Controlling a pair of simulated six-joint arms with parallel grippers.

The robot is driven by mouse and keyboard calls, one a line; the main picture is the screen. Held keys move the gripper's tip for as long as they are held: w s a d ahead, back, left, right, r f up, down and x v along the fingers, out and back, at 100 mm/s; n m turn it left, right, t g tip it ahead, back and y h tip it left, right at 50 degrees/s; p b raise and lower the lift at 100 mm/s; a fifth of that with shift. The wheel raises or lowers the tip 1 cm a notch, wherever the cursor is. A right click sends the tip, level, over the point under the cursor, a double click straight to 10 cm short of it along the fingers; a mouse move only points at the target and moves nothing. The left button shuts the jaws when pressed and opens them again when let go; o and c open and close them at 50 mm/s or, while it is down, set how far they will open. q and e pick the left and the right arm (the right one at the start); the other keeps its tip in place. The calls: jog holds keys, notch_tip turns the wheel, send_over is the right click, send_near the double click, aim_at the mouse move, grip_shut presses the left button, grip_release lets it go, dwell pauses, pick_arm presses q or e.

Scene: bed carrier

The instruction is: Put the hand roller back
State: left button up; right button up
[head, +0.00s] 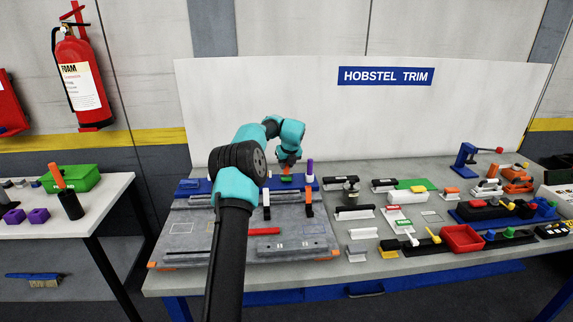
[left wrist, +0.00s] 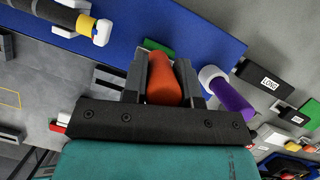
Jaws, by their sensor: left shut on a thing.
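The hand roller has an orange handle (left wrist: 160,78), held between the fingers of my left gripper (left wrist: 162,80). A green part (left wrist: 158,46) shows just beyond the handle; I cannot tell whether it belongs to the roller. In the head view my left gripper (head: 287,160) points down over the blue strip (head: 195,187) at the back of the grey carrier board (head: 180,228). The orange handle (head: 284,169) shows under it, upright or nearly so. The fingers hide its sides. My right gripper is not in view.
A purple handle with a white collar (left wrist: 230,95) stands close beside the left gripper. A red bar (head: 264,231) lies on the board. Labelled holders, a red tray (head: 461,238) and several tools crowd the bench to the right. A white panel (head: 350,115) stands behind.

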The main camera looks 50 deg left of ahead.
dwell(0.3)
pick_arm(q)
jog(key=o, duration=0.9)
jog(key=shift+f, duration=0.1)
jog(key=v, duration=1.2)
jog(key=shift+d, duration=0.1)
